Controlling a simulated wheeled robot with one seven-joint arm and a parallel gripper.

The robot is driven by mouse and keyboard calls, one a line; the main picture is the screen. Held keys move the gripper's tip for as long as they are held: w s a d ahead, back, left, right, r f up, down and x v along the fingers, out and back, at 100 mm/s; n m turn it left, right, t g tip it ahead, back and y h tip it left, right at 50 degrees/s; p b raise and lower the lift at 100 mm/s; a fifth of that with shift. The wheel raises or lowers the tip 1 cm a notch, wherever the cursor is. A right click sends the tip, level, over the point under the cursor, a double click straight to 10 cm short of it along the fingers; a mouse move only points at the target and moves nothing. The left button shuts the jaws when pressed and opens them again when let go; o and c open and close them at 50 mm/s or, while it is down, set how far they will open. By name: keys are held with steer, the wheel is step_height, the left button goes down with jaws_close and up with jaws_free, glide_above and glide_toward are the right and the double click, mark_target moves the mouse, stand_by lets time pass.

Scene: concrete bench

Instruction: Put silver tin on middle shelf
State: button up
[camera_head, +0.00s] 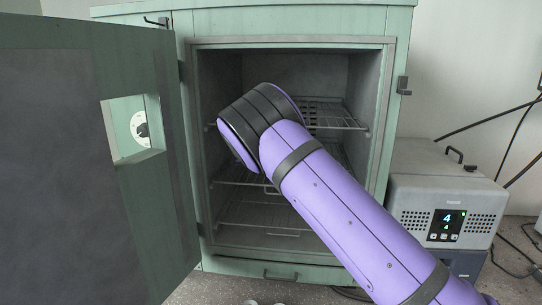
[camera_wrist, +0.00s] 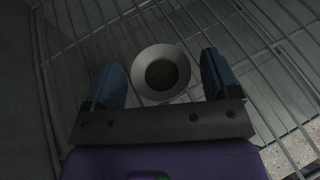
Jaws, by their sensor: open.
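A round, pale silver tin (camera_wrist: 162,76) with a dark brownish inside shows from above in the wrist view, on or over the bars of a wire shelf (camera_wrist: 255,45). My gripper (camera_wrist: 160,65) has its two blue fingers spread, one on each side of the tin, with gaps visible between. In the head view my purple arm reaches into the open green cabinet (camera_head: 290,15). Its wire shelves show at an upper level (camera_head: 345,122), a middle level (camera_head: 232,178) and low down (camera_head: 245,212). My gripper and the tin are hidden there behind my arm.
The cabinet door (camera_head: 150,215) stands wide open at the left. A grey box with a lit display (camera_head: 445,210) stands right of the cabinet, with dark cables (camera_head: 495,118) behind it. The cabinet's side walls and shelf bars are close around my arm.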

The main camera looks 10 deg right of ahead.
steer(key=shift+s+a+r, duration=0.1)
steer(key=shift+a+r, duration=0.05)
steer(key=shift+r, duration=0.05)
steer(key=s+a, duration=0.2)
steer(key=s, duration=0.1)
steer(key=s+a, duration=0.6)
steer(key=shift+s+a+r, duration=0.1)
steer(key=shift+s+r, duration=0.05)
steer(key=shift+s, duration=0.25)
stand_by(0.7)
